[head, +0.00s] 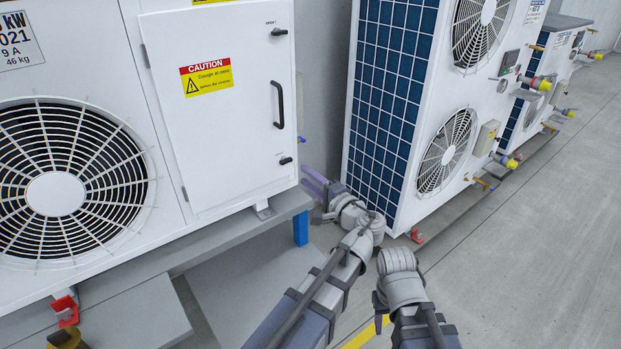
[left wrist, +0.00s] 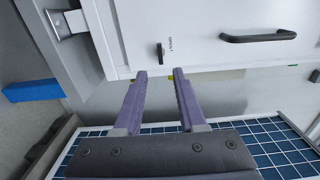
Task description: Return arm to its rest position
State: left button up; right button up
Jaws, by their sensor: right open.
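My left gripper (head: 315,187), with purple fingers, is beside the lower right corner of the white cabinet, in the gap before the neighbouring unit. In the left wrist view its two fingers (left wrist: 160,75) stand apart with nothing between them. They point toward the edge of the white door (head: 212,105), near a small black latch (left wrist: 160,52). My left arm stretches out from the bottom of the head view.
The cabinet stands on a grey plinth (head: 290,203) with a blue leg (head: 300,228). A unit with a blue finned side (head: 390,100) is close to my left gripper. Further units line the right. The grey floor (head: 530,250) at the right is clear.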

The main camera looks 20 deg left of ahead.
pick_arm(q)
jog(key=s+a+f+n+g+h, duration=0.2)
jog(key=s+f+n+g+h, duration=0.15)
jog(key=s+f, duration=0.4)
jog(key=s+a+f+n+g+h, duration=0.25)
jog(key=s+f+g+h, duration=0.2)
jog(key=f, duration=0.65)
jog(key=s+d+f+m+g+h, duration=0.1)
jog(key=s+d+g+h, duration=0.1)
jog(key=s+d, duration=0.5)
jog(key=s+d+f+m+g+h, duration=0.1)
jog(key=s+d+f+h, duration=0.15)
jog(key=d, duration=0.85)
notch_tip(320, 180, up, 30)
jog(key=p, duration=3)
jog(key=shift+s+r, duration=0.15)
jog(key=shift+s, duration=0.2)
jog(key=shift+d+h, duration=0.1)
jog(key=shift+h, duration=0.15)
